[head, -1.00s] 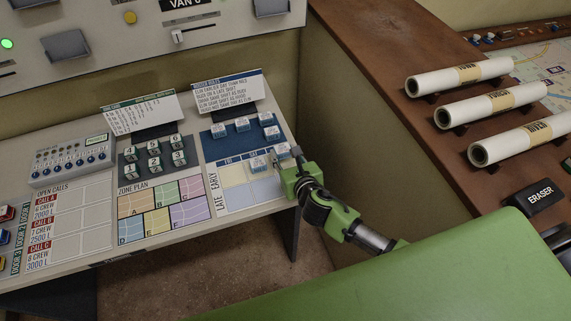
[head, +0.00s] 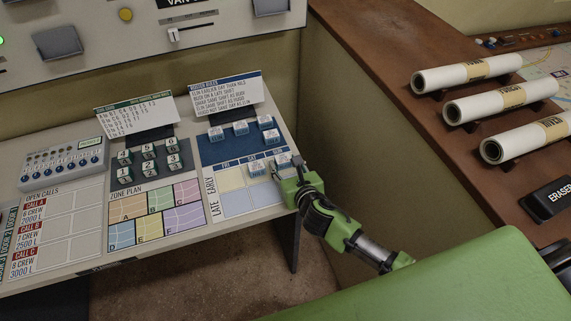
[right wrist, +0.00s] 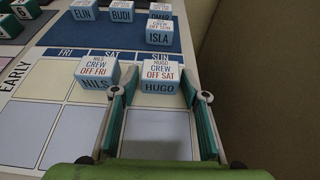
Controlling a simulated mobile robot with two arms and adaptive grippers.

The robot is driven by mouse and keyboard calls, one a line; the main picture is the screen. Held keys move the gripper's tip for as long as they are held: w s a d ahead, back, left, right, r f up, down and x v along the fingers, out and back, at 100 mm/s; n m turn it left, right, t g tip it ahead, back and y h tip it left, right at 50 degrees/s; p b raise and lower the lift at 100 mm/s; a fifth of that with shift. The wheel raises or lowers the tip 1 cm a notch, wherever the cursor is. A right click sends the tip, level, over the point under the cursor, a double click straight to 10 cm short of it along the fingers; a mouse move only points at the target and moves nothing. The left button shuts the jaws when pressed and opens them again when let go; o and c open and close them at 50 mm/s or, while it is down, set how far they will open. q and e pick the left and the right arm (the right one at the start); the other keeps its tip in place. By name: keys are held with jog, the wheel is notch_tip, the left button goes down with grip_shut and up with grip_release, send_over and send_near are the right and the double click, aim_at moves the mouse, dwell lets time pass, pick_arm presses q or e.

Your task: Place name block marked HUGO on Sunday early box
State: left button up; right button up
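The white and blue HUGO block (right wrist: 160,78) stands upright in the yellow early row, just in front of the SUN label, so on the Sunday early box. My right gripper (right wrist: 160,88) has its two green fingers on either side of it, with narrow gaps visible, so it looks open around the block. In the head view my right gripper (head: 285,167) hides part of the HUGO block (head: 283,158) and the Sunday column. The roster board (head: 240,203) lies on the sloped desk. My left gripper is not in view.
The NILS block (right wrist: 98,78) stands just left of HUGO in the Saturday early box. The ISLA block (right wrist: 159,32), BUDI block (right wrist: 121,11) and ELIN block (right wrist: 84,9) stand on the blue strip behind. The late row in front is bare. A wall (head: 345,150) rises to the right.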

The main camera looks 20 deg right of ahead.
jog(key=shift+r, duration=0.1)
jog(key=shift+r, duration=0.2)
jog(key=p+v, duration=0.5)
jog(key=v, duration=0.5)
jog(key=shift+s+p, duration=0.35)
jog(key=shift+s+r, duration=0.25)
jog(key=shift+s, duration=0.3)
